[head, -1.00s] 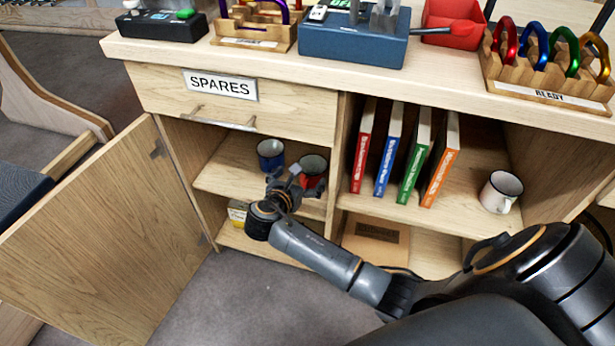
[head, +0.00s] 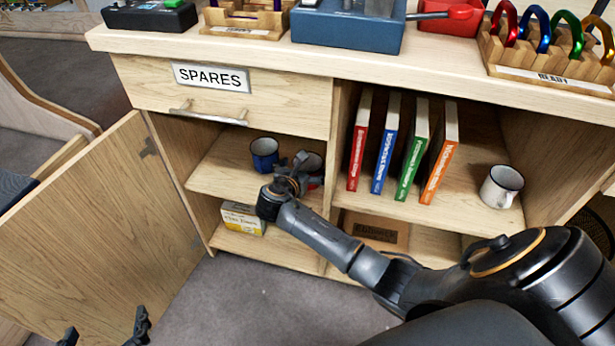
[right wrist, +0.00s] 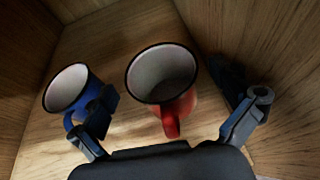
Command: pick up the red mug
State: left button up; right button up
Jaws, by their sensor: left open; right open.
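The red mug (right wrist: 178,103) stands upright on the cupboard's middle shelf, its handle toward the right wrist camera. In the head view only bits of the red mug (head: 314,184) show behind my right gripper (head: 293,172). That gripper is open, with one finger on each side of the mug. I cannot tell whether either finger touches it. A blue mug (right wrist: 68,88) stands to its left, close to the left finger; the blue mug also shows in the head view (head: 264,155). My left gripper (head: 105,337) is open and empty at the bottom left, partly cut off.
The open cupboard door (head: 95,235) stands at the left. A divider separates the mugs from several books (head: 385,145) and a white mug (head: 501,187). A yellow-and-white box (head: 243,218) sits on the lower shelf. The SPARES drawer (head: 215,92) is shut above.

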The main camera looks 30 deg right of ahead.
jog(key=shift+b+x, duration=0.35)
jog(key=shift+x, duration=0.6)
jog(key=shift+w+d+f, duration=0.1)
pick_arm(q)
jog(key=r+t, duration=0.1)
jog(key=w+r+t, duration=0.1)
jog(key=r, duration=0.1)
jog(key=w+d+r, duration=0.1)
jog(key=shift+r+t+h, duration=0.25)
jog(key=shift+t+h, duration=0.15)
pick_arm(e)
jog(key=c, duration=1.2)
